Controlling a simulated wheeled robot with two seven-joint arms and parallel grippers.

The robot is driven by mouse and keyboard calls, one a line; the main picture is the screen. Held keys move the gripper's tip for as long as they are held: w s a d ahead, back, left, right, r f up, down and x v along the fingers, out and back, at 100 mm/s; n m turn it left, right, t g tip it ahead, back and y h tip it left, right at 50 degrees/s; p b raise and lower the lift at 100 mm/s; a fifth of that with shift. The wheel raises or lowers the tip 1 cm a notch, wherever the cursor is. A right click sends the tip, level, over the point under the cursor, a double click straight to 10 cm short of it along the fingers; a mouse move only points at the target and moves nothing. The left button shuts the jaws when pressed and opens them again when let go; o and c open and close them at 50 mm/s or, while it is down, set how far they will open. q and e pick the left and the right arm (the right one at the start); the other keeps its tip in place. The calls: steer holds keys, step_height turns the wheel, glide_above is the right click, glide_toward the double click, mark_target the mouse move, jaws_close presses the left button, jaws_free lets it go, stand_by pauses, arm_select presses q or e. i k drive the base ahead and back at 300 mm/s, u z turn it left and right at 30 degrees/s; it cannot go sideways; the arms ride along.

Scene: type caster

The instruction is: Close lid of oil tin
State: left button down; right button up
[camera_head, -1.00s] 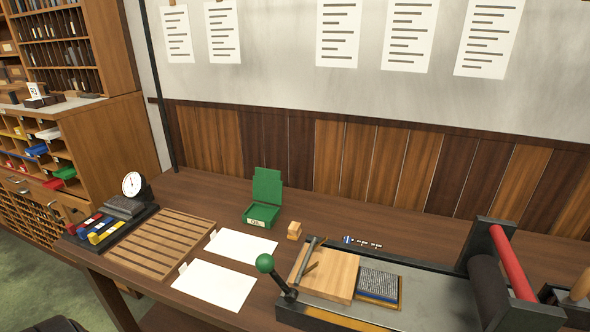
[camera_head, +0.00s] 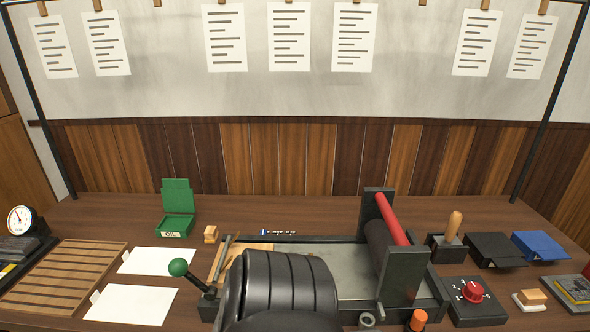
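The green oil tin (camera_head: 174,226) stands towards the back left of the table, with an "OIL" label on its front. Its green lid (camera_head: 176,192) stands upright at the back, so the tin is open. A black, ribbed rounded part in the bottom middle looks like my own arm and covers part of the press. No gripper fingers show, and nothing of mine is near the tin.
Left of the press bed (camera_head: 350,275) is a lever with a green knob (camera_head: 178,267). White sheets (camera_head: 130,306) and a slatted wooden rack (camera_head: 65,270) lie at left. A small wooden block (camera_head: 211,234) stands right of the tin. Black (camera_head: 495,248) and blue boxes (camera_head: 540,245) stand at right.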

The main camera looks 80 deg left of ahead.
mark_target(178, 195)
steer(key=z, duration=0.5)
steer(key=k, duration=2.2)
steer(key=u, duration=0.65)
